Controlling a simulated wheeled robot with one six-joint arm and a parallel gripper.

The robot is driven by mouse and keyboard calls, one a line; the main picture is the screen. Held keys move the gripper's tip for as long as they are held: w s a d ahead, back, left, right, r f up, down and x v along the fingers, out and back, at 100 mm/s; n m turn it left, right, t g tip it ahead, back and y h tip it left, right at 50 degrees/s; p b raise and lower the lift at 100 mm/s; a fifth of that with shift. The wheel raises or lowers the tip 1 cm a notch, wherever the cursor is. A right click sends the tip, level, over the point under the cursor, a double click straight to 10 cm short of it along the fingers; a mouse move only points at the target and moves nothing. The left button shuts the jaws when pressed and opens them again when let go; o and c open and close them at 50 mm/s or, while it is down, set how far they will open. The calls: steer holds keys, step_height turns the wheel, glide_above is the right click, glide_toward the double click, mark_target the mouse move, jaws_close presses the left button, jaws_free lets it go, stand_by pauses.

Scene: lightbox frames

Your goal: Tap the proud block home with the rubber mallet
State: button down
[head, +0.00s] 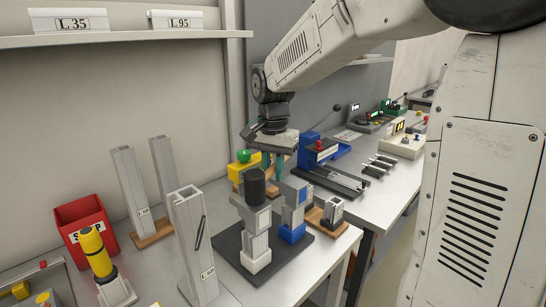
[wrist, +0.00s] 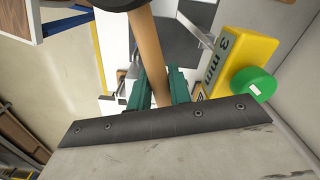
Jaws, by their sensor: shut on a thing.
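My gripper (head: 275,168) has green fingers and is shut on the wooden handle (wrist: 149,50) of the rubber mallet. The mallet's black head (head: 255,184) is above the left block stack (head: 256,222) in the head view; I cannot tell whether it touches. That stack is grey with a white foot. A second grey stack (head: 294,195) with a blue lower part stands to its right. Both stand on a dark base plate (head: 284,262). Which block is proud is not clear. In the wrist view, only part of the black head (wrist: 118,3) shows at the top edge.
A yellow "3 mm" block (wrist: 236,48) with a green knob is close beside my gripper. Tall grey posts (head: 194,245) and a red bin (head: 86,228) stand left. A grey part on a wooden base (head: 322,224) is right of the plate, near the bench edge.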

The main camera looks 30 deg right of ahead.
steer(key=shift+f, duration=0.7)
steer(key=shift+r, duration=2.6)
